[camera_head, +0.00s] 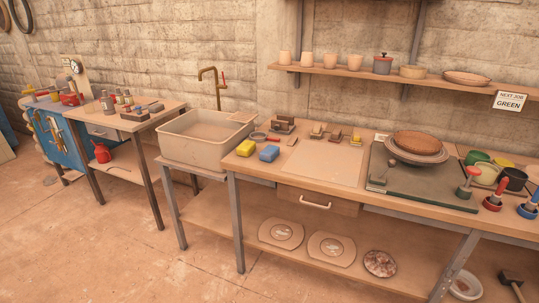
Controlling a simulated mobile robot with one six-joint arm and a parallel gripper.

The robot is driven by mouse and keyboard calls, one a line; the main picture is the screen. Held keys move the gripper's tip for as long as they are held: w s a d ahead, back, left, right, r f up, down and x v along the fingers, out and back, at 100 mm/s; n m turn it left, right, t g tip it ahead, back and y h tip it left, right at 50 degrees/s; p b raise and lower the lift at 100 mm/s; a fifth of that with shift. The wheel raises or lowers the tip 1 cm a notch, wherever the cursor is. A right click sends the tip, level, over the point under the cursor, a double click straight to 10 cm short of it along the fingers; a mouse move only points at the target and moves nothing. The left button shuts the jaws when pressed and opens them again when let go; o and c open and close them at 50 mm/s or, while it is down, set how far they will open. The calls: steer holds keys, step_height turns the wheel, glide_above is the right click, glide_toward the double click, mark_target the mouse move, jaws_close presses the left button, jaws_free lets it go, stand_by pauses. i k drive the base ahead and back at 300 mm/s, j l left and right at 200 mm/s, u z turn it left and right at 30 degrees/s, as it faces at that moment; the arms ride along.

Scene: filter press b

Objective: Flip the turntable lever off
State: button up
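The turntable (437,160) is a round grey-brown disc with a brown bowl (416,143) on it. It stands at the back of a dark green board (430,186) on the right-hand workbench. A small upright piece (391,165) at the board's left side, by the disc, may be the turntable lever. It is too small to tell its on or off position. My gripper is not in view.
The workbench (258,170) also holds a yellow sponge (246,147), a blue sponge (269,153) and a pale board (324,163). Green, red and blue-handled tools (493,197) stand right of the green board. A sink (200,145) is left; floor in front is clear.

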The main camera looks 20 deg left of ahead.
mark_target(392, 163)
steer(key=i+l, duration=0.95)
steer(key=i+j+u, duration=0.05)
